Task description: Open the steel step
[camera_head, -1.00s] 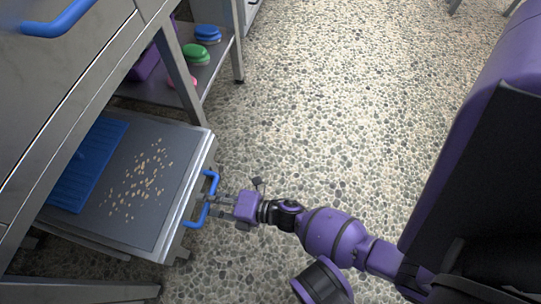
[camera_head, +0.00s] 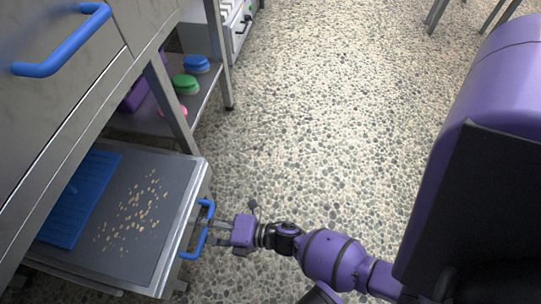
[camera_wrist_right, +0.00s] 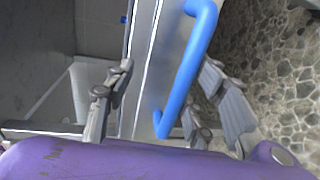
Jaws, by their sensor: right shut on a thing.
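The steel step (camera_head: 196,190) is a flat grey pull-out at the lower left in the head view, standing out from under the steel cabinet. A blue ribbed mat (camera_head: 82,205) and scattered tan crumbs lie on it. Its blue bar handle (camera_head: 203,232) is on the front edge; it also shows in the right wrist view (camera_wrist_right: 190,70). My right gripper (camera_head: 212,231) is shut on this handle, with fingers on both sides of the bar. The exact contact is partly hidden. My left gripper is out of view.
The steel cabinet (camera_head: 50,120) with another blue handle (camera_head: 62,45) stands above the step. A lower shelf (camera_head: 205,98) beyond it holds blue, green and pink round items. The pebbled floor (camera_head: 310,130) to the right is clear.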

